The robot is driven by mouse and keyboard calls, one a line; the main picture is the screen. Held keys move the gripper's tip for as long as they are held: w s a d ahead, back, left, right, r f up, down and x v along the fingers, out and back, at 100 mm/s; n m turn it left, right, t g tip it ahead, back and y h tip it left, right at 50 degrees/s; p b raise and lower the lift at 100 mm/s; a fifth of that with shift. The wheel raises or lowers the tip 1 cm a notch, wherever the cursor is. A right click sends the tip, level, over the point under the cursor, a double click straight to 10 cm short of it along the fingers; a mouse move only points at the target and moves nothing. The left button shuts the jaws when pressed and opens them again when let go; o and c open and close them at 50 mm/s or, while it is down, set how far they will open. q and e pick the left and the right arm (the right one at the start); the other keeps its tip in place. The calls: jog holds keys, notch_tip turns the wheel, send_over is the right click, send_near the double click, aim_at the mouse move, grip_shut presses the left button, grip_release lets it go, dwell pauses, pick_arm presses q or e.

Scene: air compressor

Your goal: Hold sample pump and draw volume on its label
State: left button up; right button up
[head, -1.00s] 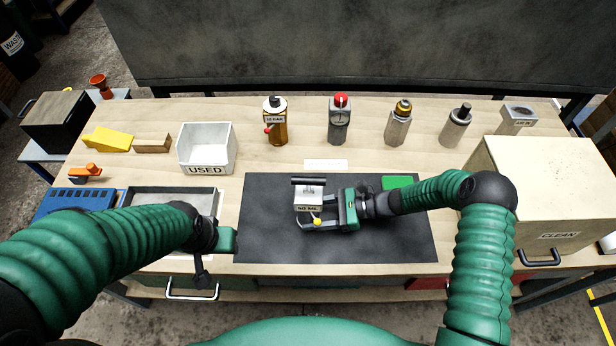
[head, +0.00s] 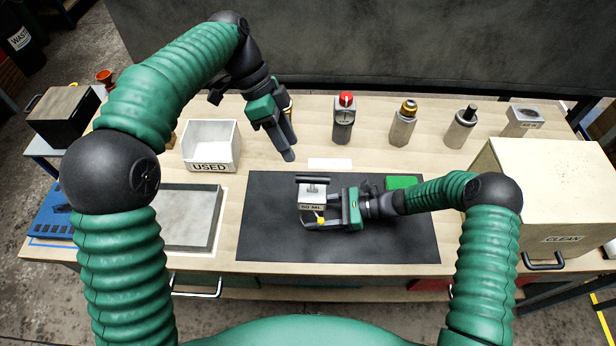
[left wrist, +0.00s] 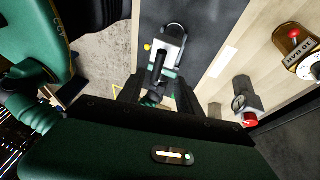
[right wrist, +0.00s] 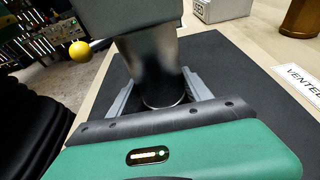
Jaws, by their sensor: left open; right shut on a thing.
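The sample pump (head: 312,197) is a grey body with a dark T-shaped handle, a yellow ball and a small front label too small to read surely. It is over the dark mat (head: 270,230). My right gripper (head: 322,222) is shut on it; the right wrist view shows its metal cylinder (right wrist: 150,70) between the fingers. My left gripper (head: 287,150) is open and empty, fingers down, above the table behind the mat and left of the pump, apart from it. The pump also shows in the left wrist view (left wrist: 168,45).
A canister with a red top (head: 344,118) and several others stand along the back; an amber one is mostly hidden behind my left gripper. A white USED bin (head: 212,165) and a grey tray (head: 195,218) are left. The CLEAN box (head: 560,190) is right. The mat's left part is clear.

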aim_at(306, 176)
pick_arm(q)
jog(key=x, duration=1.1)
jog(key=shift+s+d+f, duration=0.15)
jog(key=shift+d+f, duration=0.05)
jog(key=shift+f, duration=0.15)
grip_shut()
dwell(0.7)
